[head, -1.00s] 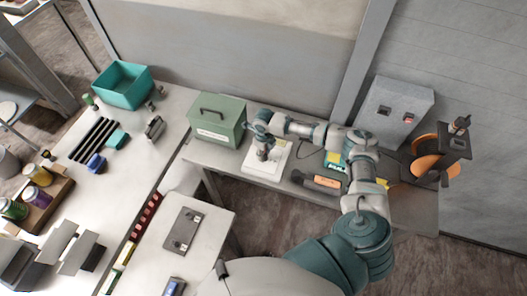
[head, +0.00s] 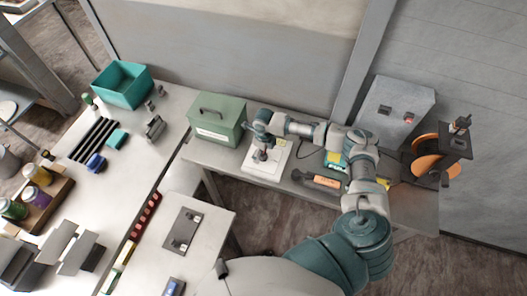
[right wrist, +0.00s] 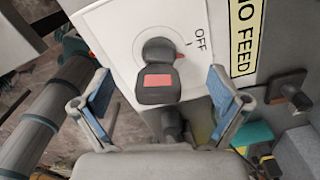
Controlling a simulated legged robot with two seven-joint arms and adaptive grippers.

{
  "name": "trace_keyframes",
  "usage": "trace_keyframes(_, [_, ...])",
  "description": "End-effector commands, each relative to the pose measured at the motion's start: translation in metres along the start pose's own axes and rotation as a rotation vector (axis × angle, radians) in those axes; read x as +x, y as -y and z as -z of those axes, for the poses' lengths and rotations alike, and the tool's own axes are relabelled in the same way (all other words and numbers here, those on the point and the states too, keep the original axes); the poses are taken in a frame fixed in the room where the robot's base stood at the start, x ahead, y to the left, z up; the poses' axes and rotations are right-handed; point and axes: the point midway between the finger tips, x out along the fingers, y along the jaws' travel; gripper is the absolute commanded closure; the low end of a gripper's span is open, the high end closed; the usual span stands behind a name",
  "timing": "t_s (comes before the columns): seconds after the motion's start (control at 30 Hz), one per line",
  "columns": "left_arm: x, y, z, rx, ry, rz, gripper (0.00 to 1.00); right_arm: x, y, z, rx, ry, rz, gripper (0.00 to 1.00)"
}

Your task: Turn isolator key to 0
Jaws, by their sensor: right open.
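The isolator key (right wrist: 158,88) is a dark knob with a red patch, on a white plate (right wrist: 112,32) with a ring marking and the word OFF at its upper right. The key's broad end points down in the right wrist view, away from the OFF tick. In the head view the plate (head: 279,168) lies on the grey bench. My right gripper (right wrist: 158,86) is open, its blue-padded fingers on either side of the key with gaps showing. In the head view my right gripper (head: 261,156) is over the plate and hides the key. My left gripper is out of view.
A green box (head: 216,121) stands left of the plate. An orange-and-black tool (head: 322,181) lies to its right. A grey switch box (head: 398,108) and an orange reel (head: 427,160) stand further right. A yellow label (right wrist: 246,38) is beside the plate.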

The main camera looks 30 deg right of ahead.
Motion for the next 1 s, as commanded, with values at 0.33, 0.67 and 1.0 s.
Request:
trace_keyframes(0.33, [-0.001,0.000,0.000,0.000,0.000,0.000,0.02,-0.007,0.001,0.000,0.001,0.002,0.000,0.02])
trace_keyframes(0.67, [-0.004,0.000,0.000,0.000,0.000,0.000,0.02,-0.020,0.001,0.000,0.000,0.001,0.000,0.02])
trace_keyframes(1.0, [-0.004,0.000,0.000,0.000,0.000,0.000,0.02,-0.034,0.001,0.000,0.001,0.002,-0.001,0.02])
